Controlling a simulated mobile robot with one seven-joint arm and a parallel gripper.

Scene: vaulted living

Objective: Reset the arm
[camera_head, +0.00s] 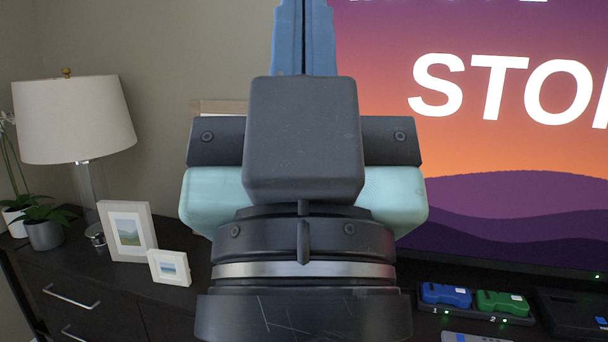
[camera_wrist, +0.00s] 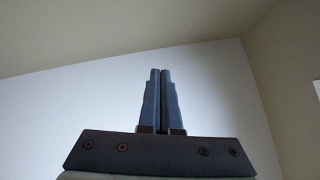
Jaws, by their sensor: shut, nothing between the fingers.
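My gripper (camera_head: 303,38) stands upright in the middle of the head view, close to the camera. Its two blue fingers point up, with their tips cut off by the top edge. In the wrist view my gripper (camera_wrist: 160,72) shows both fingers side by side, shut, with nothing between them. Behind them is only pale wall and ceiling. The gripper touches nothing that I can see. My wrist hides the middle of the dresser.
A dark dresser (camera_head: 110,292) runs along the wall. On it are a lamp (camera_head: 75,120), plants (camera_head: 46,228), two picture frames (camera_head: 128,232) and, at right, a dock holding a blue unit (camera_head: 446,295) and a green unit (camera_head: 502,303). A large screen (camera_head: 500,150) stands behind.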

